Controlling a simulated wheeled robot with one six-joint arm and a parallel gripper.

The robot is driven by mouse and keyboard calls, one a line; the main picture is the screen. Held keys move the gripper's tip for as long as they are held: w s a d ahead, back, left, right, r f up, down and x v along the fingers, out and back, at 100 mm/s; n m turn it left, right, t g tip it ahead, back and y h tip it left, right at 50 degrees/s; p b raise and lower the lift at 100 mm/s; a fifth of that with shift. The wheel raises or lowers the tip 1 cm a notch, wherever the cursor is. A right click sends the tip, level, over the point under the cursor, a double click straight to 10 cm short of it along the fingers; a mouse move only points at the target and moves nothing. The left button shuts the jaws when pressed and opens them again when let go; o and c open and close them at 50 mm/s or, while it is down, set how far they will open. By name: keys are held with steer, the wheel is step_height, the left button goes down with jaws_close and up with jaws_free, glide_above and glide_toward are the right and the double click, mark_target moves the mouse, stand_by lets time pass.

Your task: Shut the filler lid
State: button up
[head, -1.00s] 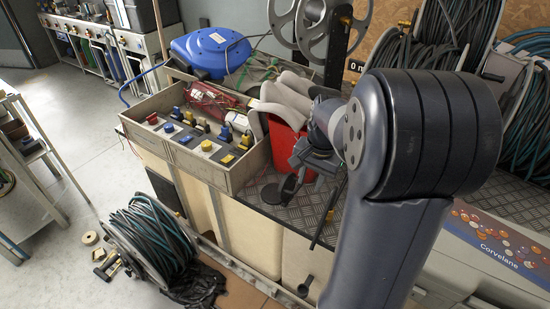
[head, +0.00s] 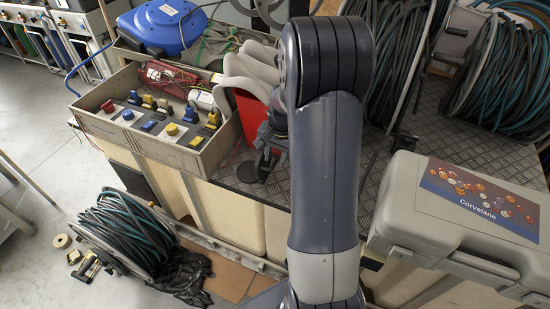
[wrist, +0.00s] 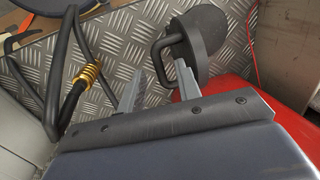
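The filler lid appears to be a dark round cap (wrist: 208,42) with a bent loop handle (wrist: 163,42), seen in the wrist view over the metal tread plate. In the head view a flat dark disc (head: 246,172) on the plate, beside my gripper, seems to be the same part. In the head view my gripper (head: 266,162) is partly hidden by my arm.
A red container (head: 250,122) with grey limp pieces over its rim stands close to my gripper. A crate with plugs (head: 182,158) is to the left. A hose with a brass fitting (wrist: 88,76) lies left of my fingers. A grey case (head: 400,200) sits at right.

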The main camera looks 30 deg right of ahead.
steer(key=shift+f, duration=0.5)
jaws_close()
stand_by(0.3)
